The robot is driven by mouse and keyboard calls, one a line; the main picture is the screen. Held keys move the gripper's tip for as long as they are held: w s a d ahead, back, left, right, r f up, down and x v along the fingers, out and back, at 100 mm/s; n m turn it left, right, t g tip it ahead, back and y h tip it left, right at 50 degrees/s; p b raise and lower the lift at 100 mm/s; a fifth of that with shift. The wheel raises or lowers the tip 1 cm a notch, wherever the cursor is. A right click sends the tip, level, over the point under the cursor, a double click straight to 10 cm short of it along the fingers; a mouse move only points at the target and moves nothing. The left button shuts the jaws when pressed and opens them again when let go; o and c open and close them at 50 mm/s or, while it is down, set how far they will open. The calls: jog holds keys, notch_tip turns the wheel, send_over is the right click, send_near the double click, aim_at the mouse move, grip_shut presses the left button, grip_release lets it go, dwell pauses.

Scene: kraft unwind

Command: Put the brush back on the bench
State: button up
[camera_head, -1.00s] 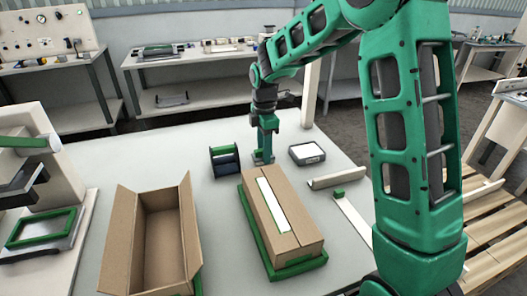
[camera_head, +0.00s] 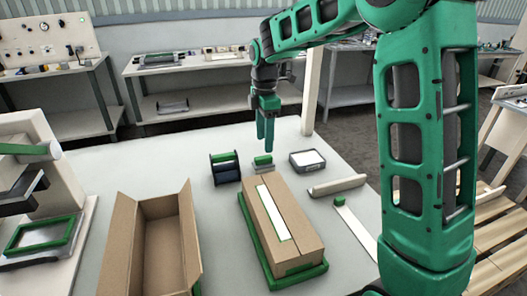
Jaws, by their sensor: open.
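The brush (camera_head: 262,163) is a small piece with a green top and a grey lower part. It rests on the pale grey bench (camera_head: 165,168), between the dark tape-like holder and the white-topped box, just behind the closed carton. My gripper (camera_head: 265,147) points down above the brush with its green fingers. It is open and empty, and a small gap shows between its fingertips and the brush.
A closed carton (camera_head: 280,225) with a white strip sits on a green tray. An open empty carton (camera_head: 155,250) stands to its left. A dark holder (camera_head: 224,168) and a white-topped box (camera_head: 307,161) flank the brush. A cream bar (camera_head: 337,186) lies to the right.

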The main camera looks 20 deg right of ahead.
aim_at(265, 157)
jog(key=s+d+r+m, duration=0.5)
jog(key=s+d+m, duration=0.3)
jog(key=s+d, duration=0.25)
jog(key=s+d+f+m, duration=0.2)
jog(key=s+m, duration=0.3)
jog(key=s, duration=0.4)
jog(key=s+d+f+m, duration=0.2)
jog(key=s+m, duration=0.4)
jog(key=s, duration=0.3)
jog(key=s+d+f+m, duration=0.2)
jog(key=s+m, duration=0.3)
jog(key=s, duration=0.4)
jog(key=shift+s+d+f, duration=0.2)
jog(key=shift+s+d, duration=0.1)
jog(key=shift+s, duration=0.1)
jog(key=shift+w+f, duration=0.25)
jog(key=shift+w, duration=0.35)
